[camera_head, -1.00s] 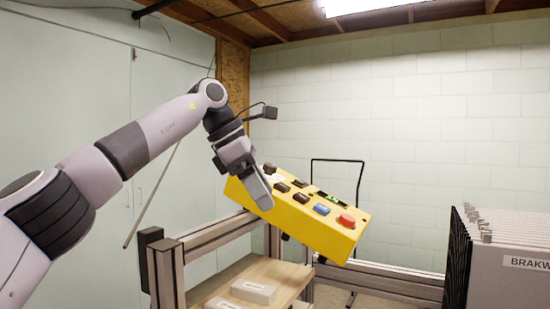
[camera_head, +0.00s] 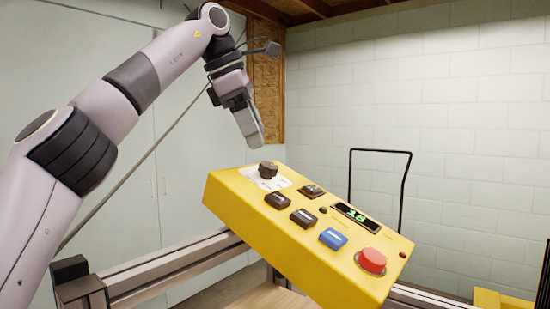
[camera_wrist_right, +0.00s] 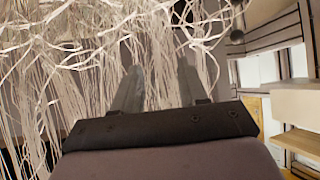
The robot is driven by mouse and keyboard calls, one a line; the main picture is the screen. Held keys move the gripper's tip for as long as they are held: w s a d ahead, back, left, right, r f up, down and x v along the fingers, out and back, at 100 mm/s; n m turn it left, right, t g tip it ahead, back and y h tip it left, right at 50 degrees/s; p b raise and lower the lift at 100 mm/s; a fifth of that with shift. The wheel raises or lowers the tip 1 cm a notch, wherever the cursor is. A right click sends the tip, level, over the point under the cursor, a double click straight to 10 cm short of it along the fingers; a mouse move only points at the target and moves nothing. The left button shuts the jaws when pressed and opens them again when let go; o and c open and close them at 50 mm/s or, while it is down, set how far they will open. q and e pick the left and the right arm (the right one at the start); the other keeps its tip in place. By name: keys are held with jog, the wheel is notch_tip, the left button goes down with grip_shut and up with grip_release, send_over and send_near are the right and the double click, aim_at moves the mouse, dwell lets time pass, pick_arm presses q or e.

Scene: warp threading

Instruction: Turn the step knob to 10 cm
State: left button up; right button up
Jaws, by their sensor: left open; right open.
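The step knob (camera_head: 268,169) is a small dark knob on a white label (camera_head: 250,174) at the left end of the yellow control box (camera_head: 240,212). Its pointer setting is too small to read. A display (camera_head: 356,214) on the box shows green digits that look like 15. My left gripper (camera_head: 251,140) is open above and slightly left of the knob, apart from it and pointing down. In the right wrist view my right gripper (camera_wrist_right: 160,85) is open, its two fingers apart, in front of a tangle of pale threads (camera_wrist_right: 100,60).
The box also carries dark buttons (camera_head: 303,217), a blue button (camera_head: 333,238) and a red button (camera_head: 372,261). A metal frame rail (camera_head: 180,262) runs below it. A black tube frame (camera_head: 380,152) stands behind.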

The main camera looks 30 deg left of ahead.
aim_at(269, 165)
pick_arm(q)
jog(key=shift+x, duration=3.35)
jog(key=shift+s, duration=0.1)
jog(key=c, duration=1.1)
